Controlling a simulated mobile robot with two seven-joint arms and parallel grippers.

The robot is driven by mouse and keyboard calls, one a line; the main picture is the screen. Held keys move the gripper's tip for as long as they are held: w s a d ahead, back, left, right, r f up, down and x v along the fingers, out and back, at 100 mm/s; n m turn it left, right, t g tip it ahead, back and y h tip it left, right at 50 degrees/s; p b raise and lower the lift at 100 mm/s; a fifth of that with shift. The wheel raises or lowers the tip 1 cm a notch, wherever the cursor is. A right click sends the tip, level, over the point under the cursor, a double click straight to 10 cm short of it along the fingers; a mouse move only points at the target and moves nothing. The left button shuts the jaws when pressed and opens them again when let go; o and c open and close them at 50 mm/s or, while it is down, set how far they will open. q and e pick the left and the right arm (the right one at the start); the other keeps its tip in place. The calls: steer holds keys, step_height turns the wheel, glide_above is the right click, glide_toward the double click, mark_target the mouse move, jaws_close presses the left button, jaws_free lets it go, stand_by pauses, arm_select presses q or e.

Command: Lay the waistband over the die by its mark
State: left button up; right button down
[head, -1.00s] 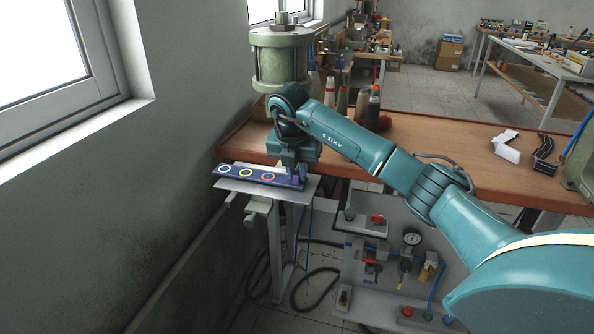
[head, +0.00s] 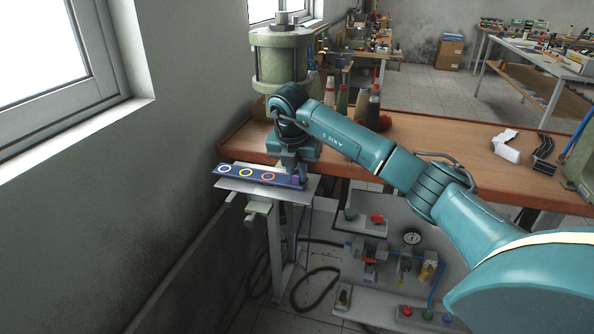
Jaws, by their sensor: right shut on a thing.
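The waistband (head: 231,171) is a dark blue strip with white, yellow and orange rings along it. It lies across the light metal plate (head: 237,187) below the green press cylinder. My right gripper (head: 297,178) is at the strip's right end, shut on it, with its fingers partly hidden by the wrist. The die cannot be told apart from the plate under the strip, and its mark cannot be made out for certain. My left gripper is not in view.
The green cylinder (head: 279,62) stands just behind my right wrist. Thread cones (head: 343,101) stand on the brown bench (head: 440,150). A white piece (head: 506,148) lies at the bench's right. Valves and a gauge (head: 412,238) sit below. The wall is close on the left.

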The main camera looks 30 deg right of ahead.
steer(key=shift+f, duration=0.3)
steer(key=c, duration=1.3)
jaws_free()
